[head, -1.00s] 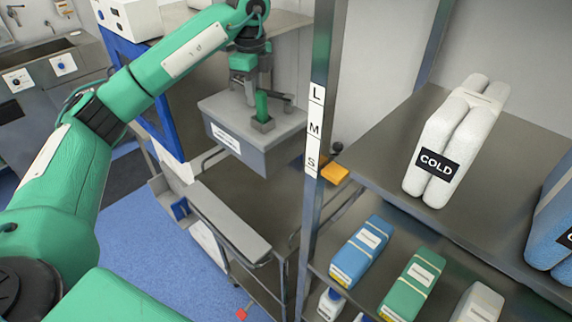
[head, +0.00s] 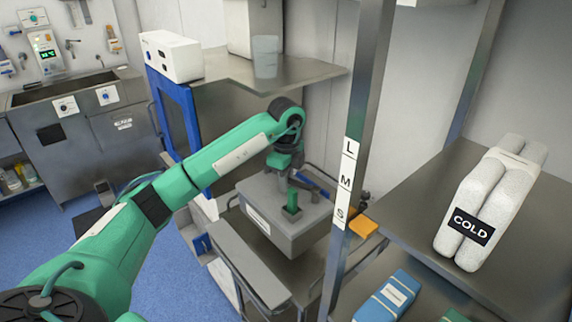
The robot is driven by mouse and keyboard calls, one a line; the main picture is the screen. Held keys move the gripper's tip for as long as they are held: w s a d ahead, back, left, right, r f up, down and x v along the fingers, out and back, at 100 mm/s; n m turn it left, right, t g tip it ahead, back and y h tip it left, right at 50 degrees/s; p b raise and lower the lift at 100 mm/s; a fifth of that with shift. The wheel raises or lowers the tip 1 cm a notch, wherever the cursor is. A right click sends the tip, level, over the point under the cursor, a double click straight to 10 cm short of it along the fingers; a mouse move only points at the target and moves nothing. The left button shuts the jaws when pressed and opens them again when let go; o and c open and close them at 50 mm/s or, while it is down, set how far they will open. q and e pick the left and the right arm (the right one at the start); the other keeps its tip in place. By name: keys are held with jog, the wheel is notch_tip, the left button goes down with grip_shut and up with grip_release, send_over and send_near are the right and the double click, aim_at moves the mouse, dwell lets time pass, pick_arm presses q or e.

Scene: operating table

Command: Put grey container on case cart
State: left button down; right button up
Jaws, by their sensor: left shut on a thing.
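The grey container (head: 293,236) is a box with a lighter lid and a white label on its front. My left gripper (head: 291,200) is shut on the container at its lid, with my arm reaching in from the left. The case cart (head: 250,262) is the metal cart with rails below and around the container. The container is over the cart's top; I cannot tell whether it touches the surface, since its underside is hidden. My right gripper is not in view.
A counter (head: 285,80) with a white box (head: 172,55) is behind. A sink unit (head: 75,120) stands far left.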

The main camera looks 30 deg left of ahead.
pick_arm(q)
jog(key=shift+f+p, duration=0.6)
jog(key=shift+f, duration=2.5)
jog(key=c, duration=1.4)
grip_release()
jog(key=shift+s, duration=0.1)
notch_tip(320, 180, up, 11)
jog(key=shift+f+b, duration=0.2)
jog(key=shift+b, duration=1.05)
jog(key=shift+r, duration=0.7)
